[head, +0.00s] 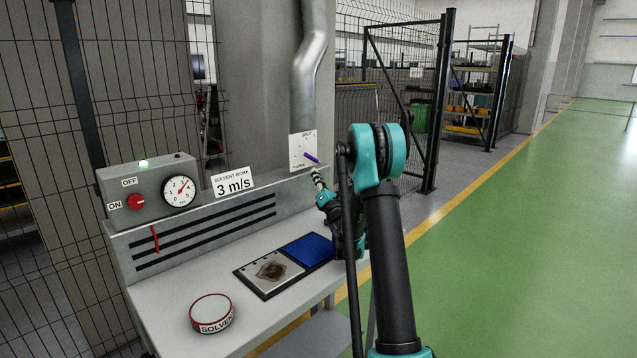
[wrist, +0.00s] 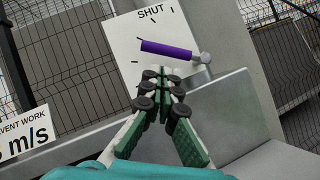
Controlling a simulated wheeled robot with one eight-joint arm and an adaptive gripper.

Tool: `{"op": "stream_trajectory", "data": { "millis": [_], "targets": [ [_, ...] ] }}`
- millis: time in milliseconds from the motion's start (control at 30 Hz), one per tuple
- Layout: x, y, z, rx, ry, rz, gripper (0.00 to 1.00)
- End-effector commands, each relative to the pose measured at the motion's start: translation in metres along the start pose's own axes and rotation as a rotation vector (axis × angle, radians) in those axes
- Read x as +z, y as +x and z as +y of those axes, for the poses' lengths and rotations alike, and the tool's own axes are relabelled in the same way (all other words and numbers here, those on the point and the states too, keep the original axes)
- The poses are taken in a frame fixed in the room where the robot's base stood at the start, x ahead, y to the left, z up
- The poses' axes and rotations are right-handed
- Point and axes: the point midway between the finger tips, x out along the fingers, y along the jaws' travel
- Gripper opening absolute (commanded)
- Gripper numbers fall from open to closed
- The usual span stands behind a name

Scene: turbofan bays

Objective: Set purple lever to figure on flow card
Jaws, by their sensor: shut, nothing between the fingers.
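The purple lever (head: 311,158) sits on a white dial plate (head: 298,146) on the duct behind the bench. In the wrist view the purple lever (wrist: 168,49) lies nearly level, slightly tilted, joined to a grey pivot at its right end. The plate shows "SHUT" and several tick marks. My gripper (wrist: 162,72) is shut and empty, its fingertips just below the lever in the picture; I cannot tell if they touch it. My gripper also shows in the head view (head: 318,177). The flow card (head: 233,183) reads "SOLVENT WORK 3 m/s" and stands on the bench's back ledge.
A grey control box (head: 150,190) has a red knob (head: 136,202), a lit green lamp and a round gauge (head: 179,191). Green floor is open at right.

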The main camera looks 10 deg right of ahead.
Motion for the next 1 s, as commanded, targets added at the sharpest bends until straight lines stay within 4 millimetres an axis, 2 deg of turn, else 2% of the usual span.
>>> {"op": "stream_trajectory", "data": {
  "millis": [100,300,767,1000],
  "targets": [
    [-0.001,0.020,0.001,0.001,0.001,0.001,0.00],
    [0.000,0.040,0.000,0.000,0.002,0.000,0.00],
    [0.001,0.045,0.000,-0.002,0.005,0.000,0.00],
    [0.012,0.053,0.003,-0.062,0.093,0.001,0.00]
  ]
}}
